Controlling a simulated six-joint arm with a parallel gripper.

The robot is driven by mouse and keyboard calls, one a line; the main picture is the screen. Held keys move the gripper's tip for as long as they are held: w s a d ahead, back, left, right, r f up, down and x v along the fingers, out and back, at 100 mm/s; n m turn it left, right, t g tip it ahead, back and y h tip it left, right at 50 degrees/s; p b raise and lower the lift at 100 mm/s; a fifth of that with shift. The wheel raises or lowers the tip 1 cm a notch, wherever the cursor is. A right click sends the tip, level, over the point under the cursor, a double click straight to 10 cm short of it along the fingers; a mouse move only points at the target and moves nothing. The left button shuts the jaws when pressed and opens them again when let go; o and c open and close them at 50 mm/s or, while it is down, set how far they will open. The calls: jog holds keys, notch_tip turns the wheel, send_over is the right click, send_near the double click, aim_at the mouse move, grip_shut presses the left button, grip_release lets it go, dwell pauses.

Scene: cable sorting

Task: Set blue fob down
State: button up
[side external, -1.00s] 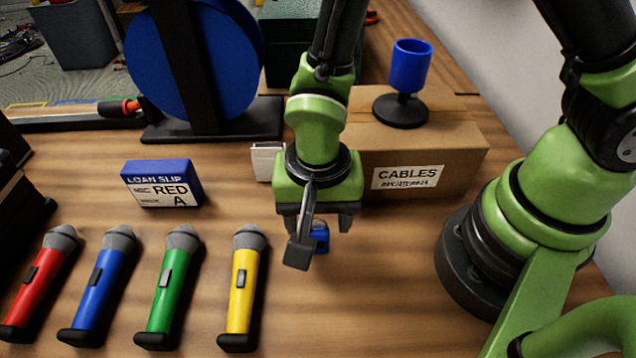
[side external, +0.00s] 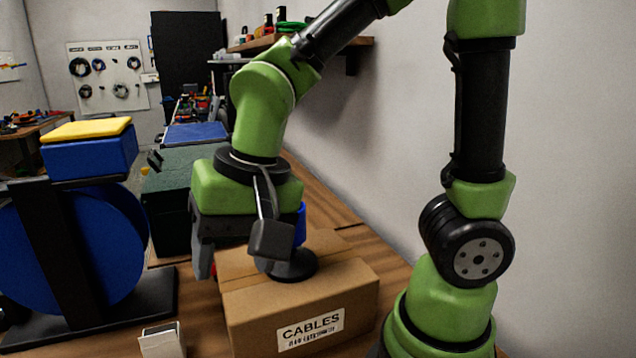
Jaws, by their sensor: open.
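The blue fob is not visible in this view.
The CABLES box (side external: 340,298) bears a blue cup on a round black base (side external: 290,266), partly hidden behind my gripper. A large blue reel (side external: 95,250) stands at left on a black stand, with a blue and yellow block (side external: 88,150) on top. A wall bounds the right.

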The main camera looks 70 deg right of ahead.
jog(key=s+d+r+n+t, duration=0.3)
jog(key=s+d+r+t, duration=0.1)
jog(key=s+d+r, duration=0.2)
jog(key=shift+s+d+r+t, duration=0.25)
jog(key=shift+s+r+t, duration=0.25)
jog(key=shift+r, duration=0.4)
jog(key=shift+s, duration=0.1)
